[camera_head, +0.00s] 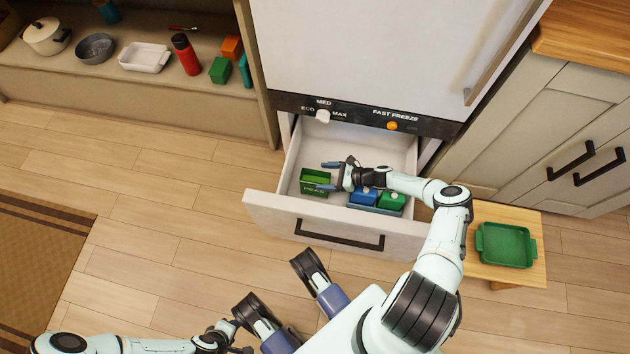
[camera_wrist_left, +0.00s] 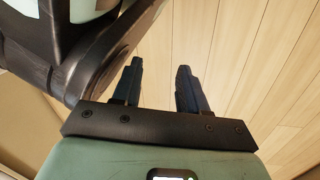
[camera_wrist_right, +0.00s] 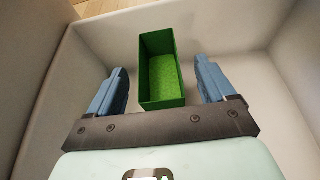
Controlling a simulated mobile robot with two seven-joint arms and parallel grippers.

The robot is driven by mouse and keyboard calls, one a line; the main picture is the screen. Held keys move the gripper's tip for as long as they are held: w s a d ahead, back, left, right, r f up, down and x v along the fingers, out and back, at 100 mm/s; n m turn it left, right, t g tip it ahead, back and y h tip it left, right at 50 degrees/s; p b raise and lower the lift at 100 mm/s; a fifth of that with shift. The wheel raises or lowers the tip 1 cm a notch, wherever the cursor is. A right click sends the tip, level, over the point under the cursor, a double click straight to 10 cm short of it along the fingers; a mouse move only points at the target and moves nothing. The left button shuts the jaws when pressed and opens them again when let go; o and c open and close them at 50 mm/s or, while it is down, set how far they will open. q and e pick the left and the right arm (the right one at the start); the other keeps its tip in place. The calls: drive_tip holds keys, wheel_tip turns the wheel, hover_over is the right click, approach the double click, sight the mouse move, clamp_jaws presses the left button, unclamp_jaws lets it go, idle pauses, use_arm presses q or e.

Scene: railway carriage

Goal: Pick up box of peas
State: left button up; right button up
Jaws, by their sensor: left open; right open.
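The box of peas (camera_head: 315,182) is a green open-topped box on the left side of the open white freezer drawer (camera_head: 272,208). In the right wrist view the green box (camera_wrist_right: 161,70) shows its green contents and lies between and beyond the fingertips. My right gripper (camera_head: 326,176) is open and empty, reaching into the drawer over the box; its blue fingers (camera_wrist_right: 166,82) stand apart on either side, with gaps to the box. My left gripper (camera_wrist_left: 160,78) is open and empty above the wooden floor, away from the drawer.
Blue and green boxes (camera_head: 391,201) sit in the drawer right of my right gripper, partly hidden by it. A green tray (camera_head: 506,245) stands on a small wooden table (camera_head: 525,273) at right. Drawer walls surround my right gripper. A shelf with dishes (camera_head: 145,57) is at upper left.

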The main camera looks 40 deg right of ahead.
sight(320, 177)
drive_tip(key=b+x, duration=0.1)
drive_tip(key=x, duration=0.3)
drive_tip(key=shift+f, duration=0.25)
clamp_jaws()
use_arm(q)
drive_tip(key=s+f, duration=0.1)
drive_tip(key=s+f+g, duration=0.1)
drive_tip(key=s, duration=0.1)
drive_tip(key=shift+s+a, duration=0.1)
drive_tip(key=shift+a, duration=0.1)
use_arm(e)
drive_tip(key=shift+r, duration=0.1)
drive_tip(key=shift+r, duration=0.1)
